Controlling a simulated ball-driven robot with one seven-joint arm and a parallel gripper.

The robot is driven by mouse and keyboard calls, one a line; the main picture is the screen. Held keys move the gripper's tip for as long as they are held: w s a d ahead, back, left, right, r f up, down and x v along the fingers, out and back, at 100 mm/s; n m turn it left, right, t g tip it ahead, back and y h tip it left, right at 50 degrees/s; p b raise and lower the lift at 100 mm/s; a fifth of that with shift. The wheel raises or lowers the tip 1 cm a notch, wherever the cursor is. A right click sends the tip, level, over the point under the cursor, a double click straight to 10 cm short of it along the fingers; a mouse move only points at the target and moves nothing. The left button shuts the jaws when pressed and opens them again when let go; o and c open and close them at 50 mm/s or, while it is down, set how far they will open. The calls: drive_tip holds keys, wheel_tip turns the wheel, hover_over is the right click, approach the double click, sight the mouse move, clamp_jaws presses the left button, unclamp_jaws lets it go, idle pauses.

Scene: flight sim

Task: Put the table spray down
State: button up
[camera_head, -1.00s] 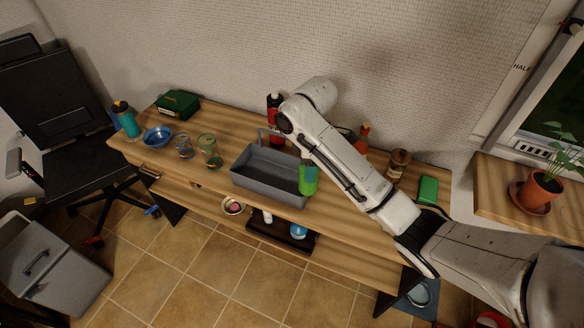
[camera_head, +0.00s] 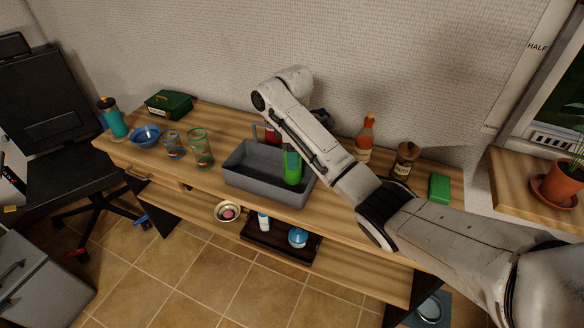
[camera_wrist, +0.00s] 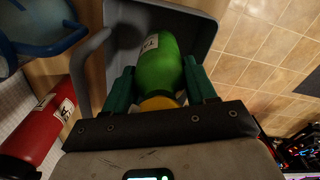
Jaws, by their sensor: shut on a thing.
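The table spray looks to be the green bottle (camera_head: 292,168) with a pale label, seen at the right end of the grey bin (camera_head: 240,182) on the wooden table. In the wrist view the bottle (camera_wrist: 158,62) lies between the teal fingers of my gripper (camera_wrist: 162,80), its yellow neck toward the palm. My gripper is shut on it. The bottle's far end is over the bin's inside (camera_wrist: 203,32); I cannot tell whether it touches the bin floor. In the head view my arm hides the gripper and the bottle's top.
A red bottle (camera_wrist: 40,130) stands behind the bin, close to my gripper. Two glasses (camera_head: 201,150) and a blue bowl (camera_head: 146,136) are left. A sauce bottle (camera_head: 365,138), brown jar (camera_head: 405,160) and green block (camera_head: 439,187) are right. A dark tray (camera_head: 262,236) is on the lower shelf.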

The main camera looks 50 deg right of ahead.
drive_tip(key=shift+w+d+f, duration=0.15)
drive_tip(key=shift+w+f, duration=0.15)
drive_tip(key=shift+f, duration=1.55)
drive_tip(key=shift+f, duration=0.2)
drive_tip(key=o, duration=1.2)
wheel_tip(320, 180, up, 11)
drive_tip(key=p, duration=0.2)
drive_tip(key=shift+p, duration=0.35)
drive_tip(key=shift+r+p, duration=0.6)
drive_tip(key=shift+r, duration=0.1)
